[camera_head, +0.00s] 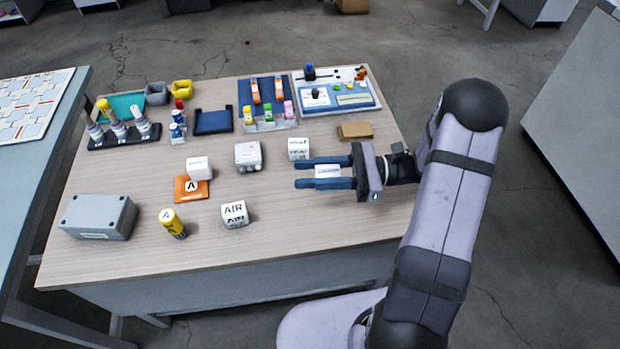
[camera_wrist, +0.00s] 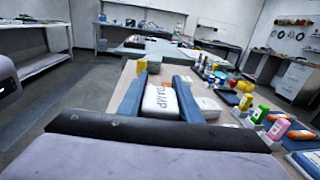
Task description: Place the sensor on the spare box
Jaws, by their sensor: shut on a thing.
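My gripper (camera_head: 297,173) is over the right part of the table, its two blue fingers pointing left. It is shut on a white block (camera_head: 328,171), which shows the letters DAMP in the wrist view (camera_wrist: 160,102). This looks like a sensor. A grey lidded box (camera_head: 98,217) stands at the table's left front, far left of my gripper; it may be the spare box, but I cannot read its label. A white block marked AIR (camera_head: 235,214) stands at the front, left of my gripper. Another white block (camera_head: 299,148) is just behind the fingers.
A yellow cylinder (camera_head: 172,223) stands between the grey box and the AIR block. A white knobbed unit (camera_head: 248,156) is mid-table. Racks and a control panel (camera_head: 338,95) line the back. The front right tabletop is clear.

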